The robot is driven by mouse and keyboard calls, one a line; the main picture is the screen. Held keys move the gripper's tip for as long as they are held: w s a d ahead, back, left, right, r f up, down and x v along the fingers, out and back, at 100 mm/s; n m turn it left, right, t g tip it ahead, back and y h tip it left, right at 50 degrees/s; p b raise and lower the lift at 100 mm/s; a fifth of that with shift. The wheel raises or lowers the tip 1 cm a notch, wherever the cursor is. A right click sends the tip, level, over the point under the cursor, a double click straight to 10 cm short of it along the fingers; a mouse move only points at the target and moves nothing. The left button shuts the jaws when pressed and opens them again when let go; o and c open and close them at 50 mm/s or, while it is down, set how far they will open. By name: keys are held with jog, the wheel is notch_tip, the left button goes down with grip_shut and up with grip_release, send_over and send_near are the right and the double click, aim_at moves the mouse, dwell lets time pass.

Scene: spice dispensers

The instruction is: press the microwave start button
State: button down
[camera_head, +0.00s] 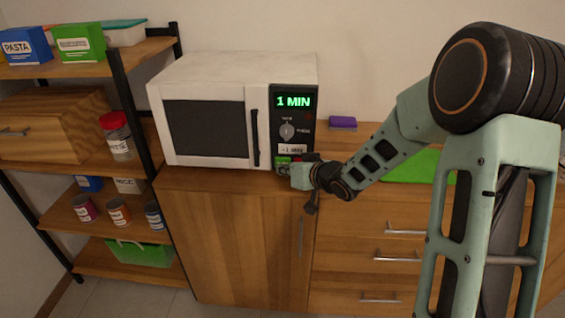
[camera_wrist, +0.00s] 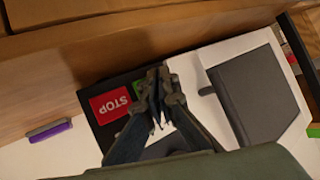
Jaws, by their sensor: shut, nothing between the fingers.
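The white microwave (camera_head: 234,68) stands on the wooden cabinet with its dark door (camera_head: 206,129) closed. Its display (camera_head: 293,101) reads "1 MIN" in green. Below are a dial (camera_head: 287,131) and small buttons at the bottom of the panel. In the wrist view, a red STOP button (camera_wrist: 111,103) sits beside a green button (camera_wrist: 140,88), which my gripper (camera_wrist: 158,122) partly covers. My gripper is shut and empty, with its fingers over the lower panel beside the STOP button. I cannot tell whether they touch the green button. In the head view my gripper (camera_head: 284,165) is at the panel's bottom.
A shelf rack (camera_head: 127,95) with boxes, jars and cans stands left of the microwave. A purple sponge-like item (camera_head: 342,123) and a green board (camera_head: 411,167) lie on the counter to the right. Drawers (camera_head: 393,255) are below the counter.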

jog(key=shift+w, duration=0.5)
dwell(0.7)
jog(key=shift+s, duration=0.8)
jog(key=s, duration=0.5)
dwell(0.3)
dwell(0.5)
